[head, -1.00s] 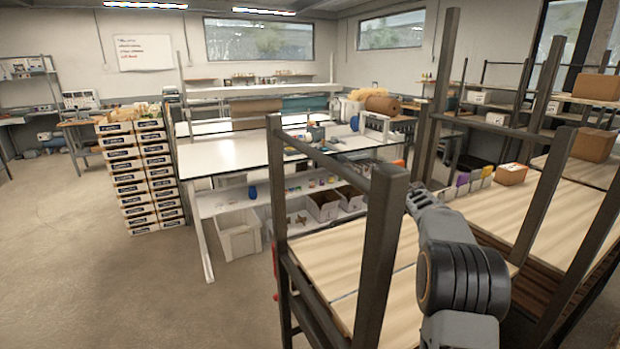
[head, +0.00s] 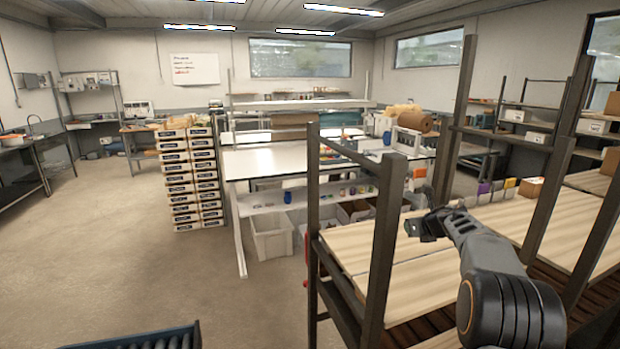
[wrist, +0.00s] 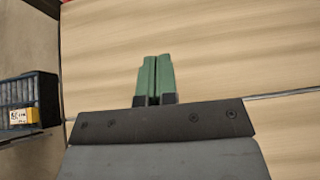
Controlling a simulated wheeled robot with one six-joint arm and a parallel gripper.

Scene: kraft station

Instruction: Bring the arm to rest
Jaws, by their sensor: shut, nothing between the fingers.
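My gripper (head: 412,228) is at the end of my grey arm, above the pale wooden shelf top (head: 405,275) of the dark-framed rack on the right of the head view. In the wrist view its two green fingers (wrist: 155,68) are side by side and closed together, with nothing between them. The wooden surface (wrist: 230,60) lies beyond the fingertips. The height of the gripper above the wood is hard to tell.
Dark rack posts (head: 382,240) stand close to my arm. Stacked boxes (head: 190,175) and a white worktable (head: 270,160) stand further back. Open floor (head: 110,240) lies to the left.

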